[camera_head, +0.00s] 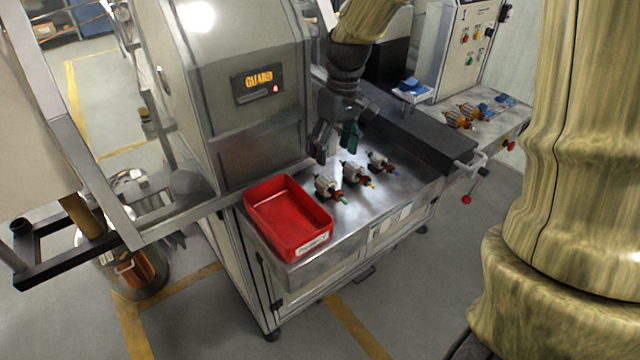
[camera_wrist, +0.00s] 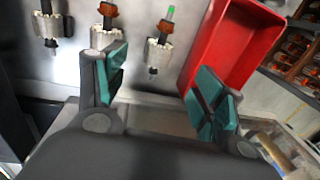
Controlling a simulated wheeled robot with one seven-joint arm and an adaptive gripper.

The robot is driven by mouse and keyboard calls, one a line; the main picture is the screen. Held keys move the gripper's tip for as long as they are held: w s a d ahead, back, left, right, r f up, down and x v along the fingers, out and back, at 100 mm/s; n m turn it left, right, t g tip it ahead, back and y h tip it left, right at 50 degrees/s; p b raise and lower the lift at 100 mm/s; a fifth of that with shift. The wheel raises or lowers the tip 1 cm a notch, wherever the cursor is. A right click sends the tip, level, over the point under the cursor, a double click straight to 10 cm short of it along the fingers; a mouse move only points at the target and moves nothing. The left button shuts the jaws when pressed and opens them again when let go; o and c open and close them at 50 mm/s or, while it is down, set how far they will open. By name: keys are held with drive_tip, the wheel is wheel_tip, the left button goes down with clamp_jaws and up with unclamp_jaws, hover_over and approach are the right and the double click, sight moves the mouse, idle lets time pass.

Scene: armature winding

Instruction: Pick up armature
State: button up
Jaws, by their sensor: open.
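Three armatures lie in a row on the metal worktop: one with a green tip (camera_head: 328,187) nearest the red tray, one in the middle (camera_head: 354,172), and one at the far end (camera_head: 380,161). My gripper (camera_head: 336,147) is open and empty, above the worktop just behind the row. In the wrist view, its teal-padded fingers (camera_wrist: 160,92) are spread apart. The green-tipped armature (camera_wrist: 157,52) shows beyond the gap between them. The middle armature (camera_wrist: 104,36) and the far-end armature (camera_wrist: 46,25) are to its left, the middle one partly behind the left finger.
A red tray (camera_head: 262,190) stands at the worktop's front left corner; it is close to the right finger in the wrist view (camera_wrist: 262,28). A machine housing marked GUARD (camera_head: 235,110) rises behind it. A dark rail (camera_head: 412,130) borders the right. More armatures (camera_head: 468,112) lie on a bench farther right.

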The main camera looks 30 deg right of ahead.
sight(328, 178)
drive_tip(key=f, duration=0.1)
drive_tip(key=f+p, duration=0.1)
drive_tip(key=f, duration=0.3)
drive_tip(key=shift+a, duration=0.4)
drive_tip(key=shift+s+f+p, duration=0.15)
drive_tip(key=shift+f+p, duration=0.05)
drive_tip(key=shift+p, duration=0.2)
drive_tip(key=shift+w+f+p, duration=0.2)
drive_tip(key=shift+f+p, duration=0.2)
drive_tip(key=shift+f, duration=0.4)
drive_tip(key=shift+w+f+p, duration=0.15)
drive_tip(key=shift+f+p, duration=0.25)
drive_tip(key=shift+f, duration=0.35)
drive_tip(key=shift+a+f, duration=0.15)
drive_tip(key=shift+f, duration=0.7)
drive_tip(key=c, duration=1.2)
drive_tip(key=shift+c, duration=0.5)
drive_tip(key=shift+r, duration=0.15)
